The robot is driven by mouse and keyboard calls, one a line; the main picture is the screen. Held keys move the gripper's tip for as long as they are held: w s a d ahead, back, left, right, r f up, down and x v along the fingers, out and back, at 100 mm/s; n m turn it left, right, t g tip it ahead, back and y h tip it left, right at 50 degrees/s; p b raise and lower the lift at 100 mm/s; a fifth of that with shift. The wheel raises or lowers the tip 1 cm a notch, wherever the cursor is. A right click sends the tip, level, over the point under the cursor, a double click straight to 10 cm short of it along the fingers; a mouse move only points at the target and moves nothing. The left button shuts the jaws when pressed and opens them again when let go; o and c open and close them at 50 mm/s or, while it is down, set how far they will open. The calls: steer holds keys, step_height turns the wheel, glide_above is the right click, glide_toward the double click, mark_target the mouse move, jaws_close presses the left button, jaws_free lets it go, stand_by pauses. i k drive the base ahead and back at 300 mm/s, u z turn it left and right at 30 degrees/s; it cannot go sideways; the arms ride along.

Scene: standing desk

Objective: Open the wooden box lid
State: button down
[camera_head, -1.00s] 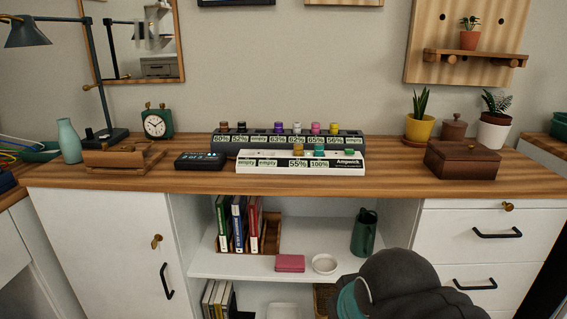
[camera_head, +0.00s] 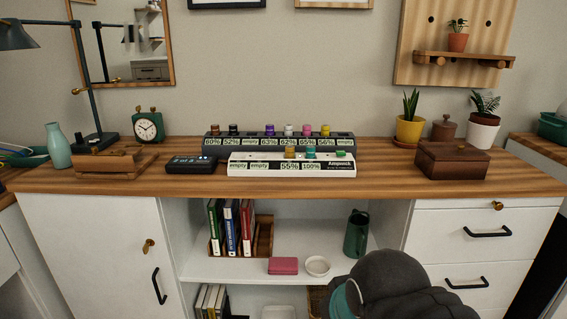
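The wooden box (camera_head: 452,164) is dark brown and stands on the right part of the wooden desk top (camera_head: 380,183). Its lid (camera_head: 455,151) is shut, with a small knob on top. A dark rounded part of my arm shows at the bottom right, below and in front of the desk edge. My gripper's fingers are not in view. Nothing of mine touches the box.
Plant pots (camera_head: 409,130) and a brown jar (camera_head: 445,128) stand behind the box. A white charger (camera_head: 292,165) and a dark charger (camera_head: 280,141) with coloured items sit to its left. Bare desk lies in front of the box. Drawers (camera_head: 486,232) are below.

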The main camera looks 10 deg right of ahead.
mark_target(437, 151)
steer(key=z, duration=1.25)
